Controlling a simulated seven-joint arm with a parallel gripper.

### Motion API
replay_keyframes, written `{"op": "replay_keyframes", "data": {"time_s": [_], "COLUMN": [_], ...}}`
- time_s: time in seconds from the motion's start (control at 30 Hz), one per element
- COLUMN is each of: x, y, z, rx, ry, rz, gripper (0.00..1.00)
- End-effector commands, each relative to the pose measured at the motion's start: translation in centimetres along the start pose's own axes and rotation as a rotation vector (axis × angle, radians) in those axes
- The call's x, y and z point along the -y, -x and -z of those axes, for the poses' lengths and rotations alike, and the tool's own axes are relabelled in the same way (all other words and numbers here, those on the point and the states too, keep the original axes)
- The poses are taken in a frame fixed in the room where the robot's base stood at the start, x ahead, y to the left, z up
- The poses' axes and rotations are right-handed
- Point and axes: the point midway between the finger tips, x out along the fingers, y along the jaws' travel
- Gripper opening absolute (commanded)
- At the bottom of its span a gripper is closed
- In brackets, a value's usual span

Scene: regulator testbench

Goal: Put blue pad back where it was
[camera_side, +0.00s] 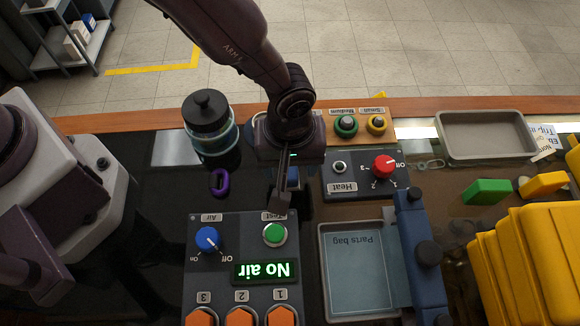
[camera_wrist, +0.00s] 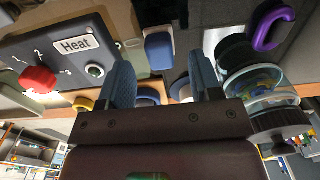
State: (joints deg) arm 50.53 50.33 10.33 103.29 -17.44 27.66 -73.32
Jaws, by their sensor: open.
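The blue pad (camera_wrist: 158,48) is a small rounded block in the wrist view, ahead of and between my two finger tips. In the side view a bit of blue (camera_side: 293,176) shows behind my fingers, mostly hidden. My gripper (camera_side: 282,196) points down behind the test panel's green button, and it also shows in the wrist view (camera_wrist: 160,72). Its two blue-grey fingers are apart with nothing visibly held. I cannot tell how high the fingertips are above the pad.
The Test panel (camera_side: 225,265) stands in front, and the Heat box (camera_side: 350,178) is to the right. A dark-lidded jar (camera_side: 210,130) and a purple ring (camera_side: 219,182) are on the left. A Parts bag tray (camera_side: 322,270) and a wooden knob stand (camera_side: 360,112) are close by.

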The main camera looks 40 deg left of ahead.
Motion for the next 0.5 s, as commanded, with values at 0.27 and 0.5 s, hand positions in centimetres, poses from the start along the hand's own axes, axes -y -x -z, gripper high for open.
{"op": "replay_keyframes", "data": {"time_s": [0.27,0.5], "x": [0.0,0.0], "y": [6.1,8.8], "z": [-0.1,0.0], "rx": [0.000,0.000], "ry": [-0.001,0.001], "rz": [-0.003,0.001], "gripper": [0.58,0.58]}}
